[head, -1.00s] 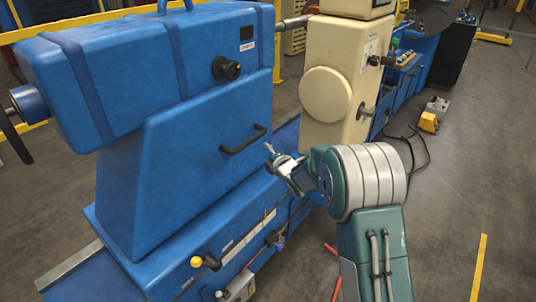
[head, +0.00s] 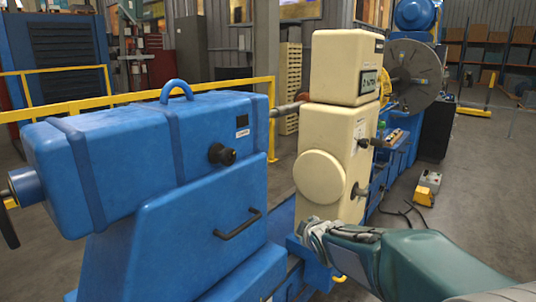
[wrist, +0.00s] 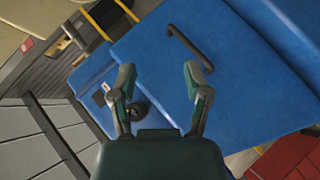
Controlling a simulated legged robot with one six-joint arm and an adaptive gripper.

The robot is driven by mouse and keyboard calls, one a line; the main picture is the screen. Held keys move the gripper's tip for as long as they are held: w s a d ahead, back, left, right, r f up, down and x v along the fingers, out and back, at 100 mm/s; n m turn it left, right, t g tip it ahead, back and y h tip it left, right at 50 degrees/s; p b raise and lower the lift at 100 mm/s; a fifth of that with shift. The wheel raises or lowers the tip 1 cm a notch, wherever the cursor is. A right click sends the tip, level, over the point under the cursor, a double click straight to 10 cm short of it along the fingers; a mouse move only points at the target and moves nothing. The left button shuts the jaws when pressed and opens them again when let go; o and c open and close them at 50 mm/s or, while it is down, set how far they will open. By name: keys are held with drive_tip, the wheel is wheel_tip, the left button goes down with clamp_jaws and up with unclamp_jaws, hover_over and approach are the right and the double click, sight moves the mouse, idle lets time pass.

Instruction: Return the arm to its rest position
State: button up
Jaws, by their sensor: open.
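My gripper (wrist: 160,82) is open and empty in the wrist view, with its two fingers spread in front of the blue machine housing (wrist: 225,60). A black bar handle (wrist: 188,47) on that housing shows above and between the fingertips. In the head view my arm (head: 405,262) comes in from the lower right, and its wrist end is near the foot of the cream machine unit (head: 325,185).
A yellow railing (head: 140,96) runs behind the machines. A large grey disc (head: 415,75) stands behind the cream unit. A small yellow and grey box (head: 427,187) lies on the floor, with dark cables nearby. The floor at right (head: 490,190) is clear.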

drive_tip(key=s+d+m+g, duration=0.2)
drive_tip(key=s+m, duration=0.4)
drive_tip(key=s, duration=1)
drive_tip(key=s+d+m+g+h, duration=0.1)
drive_tip(key=s+d+m+g, duration=0.2)
drive_tip(key=s, duration=1.4)
drive_tip(key=m+g, duration=0.1)
drive_tip(key=m, duration=0.3)
drive_tip(key=shift+s+d+m, duration=0.15)
drive_tip(key=shift+s+m, duration=0.1)
drive_tip(key=shift+m, duration=0.05)
drive_tip(key=shift+c, duration=0.2)
